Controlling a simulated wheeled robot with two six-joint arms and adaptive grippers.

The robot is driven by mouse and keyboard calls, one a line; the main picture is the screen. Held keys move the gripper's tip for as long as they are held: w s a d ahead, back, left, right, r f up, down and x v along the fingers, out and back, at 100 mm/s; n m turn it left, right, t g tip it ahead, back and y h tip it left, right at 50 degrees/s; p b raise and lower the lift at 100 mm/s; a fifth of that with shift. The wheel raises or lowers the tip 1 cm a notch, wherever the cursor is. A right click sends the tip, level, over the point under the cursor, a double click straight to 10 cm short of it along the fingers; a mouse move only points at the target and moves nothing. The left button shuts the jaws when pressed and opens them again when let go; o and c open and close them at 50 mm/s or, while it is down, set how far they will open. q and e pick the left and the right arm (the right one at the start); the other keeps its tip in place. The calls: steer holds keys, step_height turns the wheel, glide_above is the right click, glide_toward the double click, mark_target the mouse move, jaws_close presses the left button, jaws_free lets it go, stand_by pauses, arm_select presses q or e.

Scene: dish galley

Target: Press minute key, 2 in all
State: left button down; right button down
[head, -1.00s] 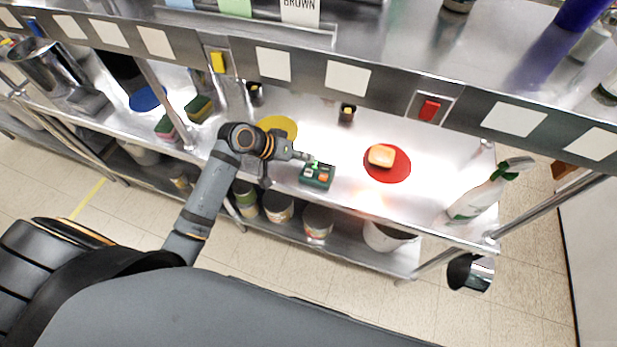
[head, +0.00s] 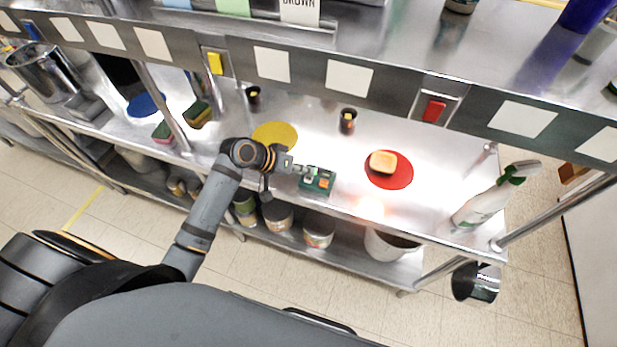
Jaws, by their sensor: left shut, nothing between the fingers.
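A small dark green timer box (head: 319,181) with an orange key and pale keys sits near the front edge of the steel shelf. My left gripper (head: 303,170) is shut and empty, with its tip at the left side of the timer's top. I cannot tell whether the tip touches a key. The key labels are too small to read, and the gripper hides part of the box's left side. My right gripper is not in view.
Right of the timer, a sponge (head: 383,162) lies on a red disc (head: 399,178). A yellow disc (head: 275,133) lies behind my left gripper. A spray bottle (head: 488,205) stands at the right end. A dark cup (head: 347,121) stands behind the timer.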

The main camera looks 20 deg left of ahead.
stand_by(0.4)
arm_select(q)
steer(key=shift+f, duration=0.1)
steer(key=shift+f, duration=0.3)
steer(key=shift+f, duration=0.1)
stand_by(0.5)
steer(key=shift+f, duration=0.4)
steer(key=shift+r, duration=0.1)
stand_by(0.5)
steer(key=shift+r+p, duration=0.8)
steer(key=shift+p, duration=0.05)
